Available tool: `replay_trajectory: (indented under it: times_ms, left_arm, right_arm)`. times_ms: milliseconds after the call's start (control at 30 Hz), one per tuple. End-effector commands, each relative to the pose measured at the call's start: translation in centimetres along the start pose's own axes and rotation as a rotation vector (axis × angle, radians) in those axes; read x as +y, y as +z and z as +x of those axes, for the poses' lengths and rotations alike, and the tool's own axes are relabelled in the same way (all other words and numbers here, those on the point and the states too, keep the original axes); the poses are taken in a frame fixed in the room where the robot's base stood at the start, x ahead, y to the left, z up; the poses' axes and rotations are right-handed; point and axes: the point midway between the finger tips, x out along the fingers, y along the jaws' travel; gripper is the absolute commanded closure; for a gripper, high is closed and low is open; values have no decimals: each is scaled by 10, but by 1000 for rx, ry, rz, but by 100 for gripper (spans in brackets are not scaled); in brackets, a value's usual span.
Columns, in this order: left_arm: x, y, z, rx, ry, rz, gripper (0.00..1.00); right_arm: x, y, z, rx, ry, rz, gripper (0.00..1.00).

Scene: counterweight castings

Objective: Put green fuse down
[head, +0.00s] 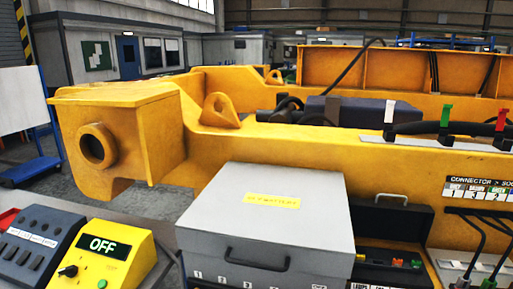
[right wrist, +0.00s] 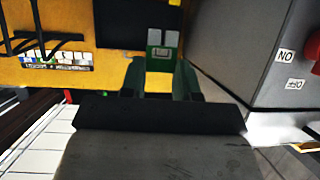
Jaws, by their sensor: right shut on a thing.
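In the right wrist view my right gripper (right wrist: 161,77) has its two dark green fingers closed around a small green fuse (right wrist: 162,53) with pale patches. The fuse is in front of the yellow frame and left of a grey box; I cannot tell whether it touches anything beyond the fingers. Neither gripper shows in the head view. There, an open black case (head: 398,222) with small orange and green pieces inside stands right of a large grey box.
The closed grey box (head: 270,215) with a handle stands at the front centre. A yellow control box (head: 108,250) reading OFF is at the left. The yellow casting (head: 265,145) spans behind. White, green (head: 445,117) and red upright pieces stand on it. Cables hang at the right.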

Motion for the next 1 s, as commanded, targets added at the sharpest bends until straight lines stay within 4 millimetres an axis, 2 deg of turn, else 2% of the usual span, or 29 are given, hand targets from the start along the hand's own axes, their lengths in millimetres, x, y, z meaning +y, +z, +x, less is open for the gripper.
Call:
replay_trajectory:
  times_ms: [267, 400, 500, 667, 900, 1000]
  left_arm:
    - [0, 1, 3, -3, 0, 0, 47]
    - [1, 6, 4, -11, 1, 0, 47]
    - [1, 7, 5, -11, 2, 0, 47]
    - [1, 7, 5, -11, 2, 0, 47]
    - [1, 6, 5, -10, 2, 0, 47]
    - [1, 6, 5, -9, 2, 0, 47]
  right_arm:
    - [-78, -2, -30, -1, -81, -38, 92]
    - [-119, -9, -55, 11, -124, -45, 92]
    - [-137, -14, -69, 17, -141, -46, 92]
    - [-146, -9, -84, 19, -152, -45, 92]
    - [-140, 27, -118, 16, -153, -46, 92]
    - [-138, 36, -130, 19, -153, -46, 92]
